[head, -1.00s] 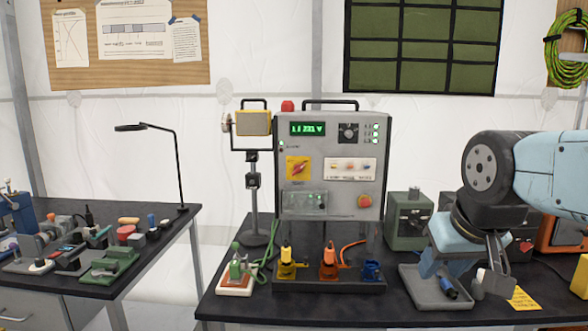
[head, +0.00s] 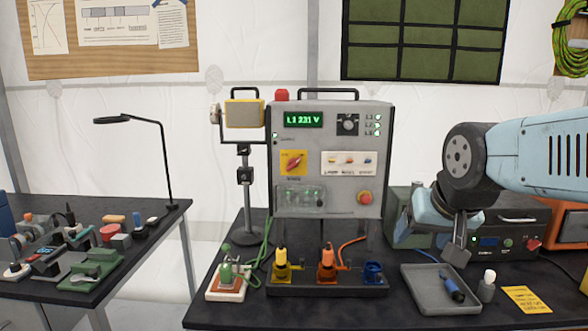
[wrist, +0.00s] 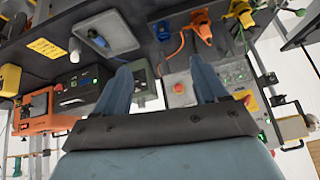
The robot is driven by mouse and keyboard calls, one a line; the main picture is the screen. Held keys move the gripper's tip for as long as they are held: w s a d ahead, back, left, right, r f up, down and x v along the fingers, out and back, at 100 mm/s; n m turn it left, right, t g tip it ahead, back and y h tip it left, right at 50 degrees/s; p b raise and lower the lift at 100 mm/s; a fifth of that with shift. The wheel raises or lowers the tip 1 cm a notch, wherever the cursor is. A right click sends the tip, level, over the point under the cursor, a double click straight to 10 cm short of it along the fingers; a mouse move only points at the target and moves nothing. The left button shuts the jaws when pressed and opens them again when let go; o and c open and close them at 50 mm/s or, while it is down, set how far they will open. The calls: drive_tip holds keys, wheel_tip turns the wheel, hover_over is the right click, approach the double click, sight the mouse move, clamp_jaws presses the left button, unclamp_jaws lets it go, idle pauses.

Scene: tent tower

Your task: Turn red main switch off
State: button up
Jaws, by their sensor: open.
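The red main switch (head: 293,162) is a red rotary handle on a yellow plate, on the front of the grey power cabinet (head: 262,190). Its handle sits tilted. The cabinet display (head: 303,120) is lit green and reads L1 231 V. A separate red round button (head: 364,198) is at the lower right of the panel. My gripper (head: 455,250) is right of the cabinet, above the tray, and apart from the switch. In the wrist view my gripper (wrist: 160,80) is open with nothing between its fingers; the yellow switch plate (wrist: 245,98) shows partly beside one finger.
Yellow, orange and blue connectors (head: 326,262) stand in front of the cabinet. A grey tray (head: 415,300) holds a blue-black tool. A lamp on a stand (head: 244,112) stands left of the cabinet.

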drive_tip(key=shift+o, duration=1.4)
drive_tip(key=w+a+m+t, duration=0.3)
drive_tip(key=w+a+m, duration=0.1)
drive_tip(key=w, duration=0.7)
drive_tip(key=shift+a+f+y, duration=0.2)
drive_tip(key=shift+y, duration=0.1)
drive_tip(key=m+t+y, duration=0.4)
drive_tip(key=m+t, duration=0.7)
drive_tip(key=m, duration=0.7)
approach(293, 166)
drive_tip(key=x, duration=0.9)
drive_tip(key=shift+d+r, duration=0.1)
drive_tip(key=shift+d, duration=0.05)
drive_tip(key=shift+s+g+y, duration=0.1)
drive_tip(key=shift+g+y, duration=0.2)
drive_tip(key=c, duration=1.1)
